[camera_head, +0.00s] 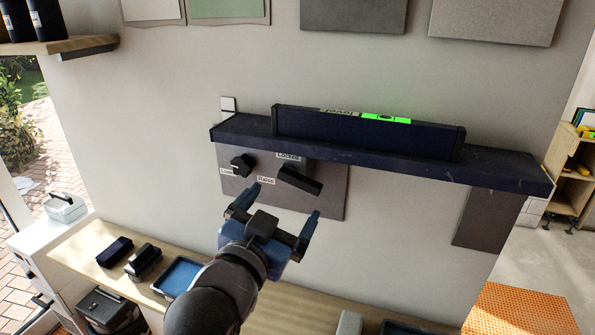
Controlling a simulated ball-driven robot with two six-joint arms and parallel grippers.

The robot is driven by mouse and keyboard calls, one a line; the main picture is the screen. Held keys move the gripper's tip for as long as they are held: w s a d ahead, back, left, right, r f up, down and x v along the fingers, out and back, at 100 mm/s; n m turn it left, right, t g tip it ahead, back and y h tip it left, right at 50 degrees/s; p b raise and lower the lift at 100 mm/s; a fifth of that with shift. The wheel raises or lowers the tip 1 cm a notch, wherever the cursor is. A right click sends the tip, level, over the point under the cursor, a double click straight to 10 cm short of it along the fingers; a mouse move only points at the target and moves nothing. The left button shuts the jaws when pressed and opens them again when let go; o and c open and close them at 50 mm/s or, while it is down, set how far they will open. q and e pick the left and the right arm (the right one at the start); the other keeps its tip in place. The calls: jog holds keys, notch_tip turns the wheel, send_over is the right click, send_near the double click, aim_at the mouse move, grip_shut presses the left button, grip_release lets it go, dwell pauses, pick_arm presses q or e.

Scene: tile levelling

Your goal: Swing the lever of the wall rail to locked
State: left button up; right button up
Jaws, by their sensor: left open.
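The wall rail (385,157) is a long dark blue ledge fixed across the wall. Below it is a grey plate (327,200) with a black lever (300,181), which points to the right and slightly down, just under a label reading "Locked" (288,156). To its left is a black knob (242,165) near labels that seem to read "Lower" and "Raise" (266,180). My left gripper (282,203) is open and empty, its fingers pointing up at the plate just below the lever. It appears apart from the lever. My right gripper is not in view.
A dark level (365,134) with a bright green display stands on the rail. Sample panels (497,20) hang above. A wooden bench (90,262) below holds dark tools (144,262) and a blue tray (178,277).

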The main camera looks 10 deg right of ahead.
aim_at(298, 183)
pick_arm(q)
jog(key=p+x, duration=0.1)
jog(key=x, duration=0.7)
jog(key=shift+w, duration=0.1)
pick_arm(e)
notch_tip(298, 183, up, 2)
pick_arm(q)
jog(key=c, duration=1.2)
jog(key=shift+o, duration=0.2)
jog(key=shift+f, duration=0.1)
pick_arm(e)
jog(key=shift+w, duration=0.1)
